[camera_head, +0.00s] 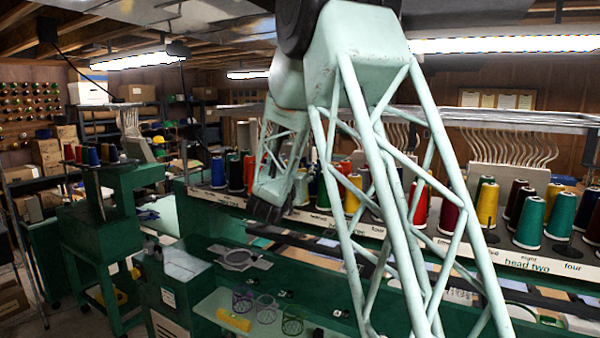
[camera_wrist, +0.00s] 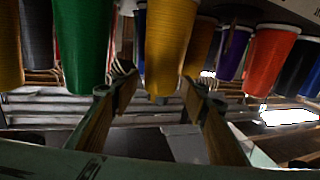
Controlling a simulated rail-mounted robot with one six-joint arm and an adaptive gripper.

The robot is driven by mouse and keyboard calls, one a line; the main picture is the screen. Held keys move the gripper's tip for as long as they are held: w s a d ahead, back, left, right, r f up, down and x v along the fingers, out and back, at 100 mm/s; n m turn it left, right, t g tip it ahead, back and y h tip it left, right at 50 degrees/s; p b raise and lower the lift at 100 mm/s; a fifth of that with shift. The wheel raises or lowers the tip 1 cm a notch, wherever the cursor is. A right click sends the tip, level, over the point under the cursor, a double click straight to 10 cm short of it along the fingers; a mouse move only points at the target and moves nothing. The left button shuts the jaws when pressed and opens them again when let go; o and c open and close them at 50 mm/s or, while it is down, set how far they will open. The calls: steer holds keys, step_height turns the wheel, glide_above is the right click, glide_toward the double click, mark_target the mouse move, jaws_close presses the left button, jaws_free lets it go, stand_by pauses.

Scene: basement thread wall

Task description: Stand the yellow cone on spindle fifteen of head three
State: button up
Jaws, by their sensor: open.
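In the wrist view a yellow cone (camera_wrist: 170,45) shows between and just beyond the tips of my gripper (camera_wrist: 160,98). The view looks upside down, with the cone's narrow end towards the bottom. My gripper is open, one finger on each side; I see no clear contact. In the head view the dark end of my arm hangs by the front edge of the cone shelf; my fingers cannot be made out there. Yellow cones stand on the shelf, one behind my arm's lattice (camera_head: 353,194) and one further right (camera_head: 487,205). Spindle fifteen and a head three label cannot be made out.
Close neighbours in the wrist view are a green cone (camera_wrist: 82,45), a second yellow cone (camera_wrist: 10,45) and a red-orange cone (camera_wrist: 270,60). The head two label (camera_head: 527,264) is on the shelf front at right. A metal rail (camera_head: 500,108) runs above the cones.

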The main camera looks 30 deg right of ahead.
steer(key=v, duration=1.1)
steer(key=shift+s+a, duration=0.2)
steer(key=shift+s, duration=0.15)
stand_by(0.4)
steer(key=s+a+f+n+y+b, duration=0.1)
steer(key=s+a+n+y+b, duration=0.1)
steer(key=s+a+y, duration=0.3)
steer(key=s+a+f+n+y+b, duration=0.1)
steer(key=s+a+n+y+b, duration=0.15)
steer(key=a, duration=0.55)
steer(key=s+a+f+n+g+y+b, duration=0.3)
steer(key=s+a, duration=0.4)
steer(key=s, duration=0.6)
steer(key=s+f+g+b, duration=0.1)
steer(key=s+f, duration=0.3)
steer(key=s, duration=0.8)
steer(key=s+f+g+b, duration=0.1)
steer(key=s+f+g, duration=0.2)
steer(key=s, duration=0.9)
steer(key=s+f+g+y+b, duration=0.1)
steer(key=s+f, duration=0.5)
steer(key=s, duration=0.7)
steer(key=shift+d+g+b, duration=0.4)
steer(key=shift+g+b, duration=0.15)
steer(key=shift+g, duration=0.35)
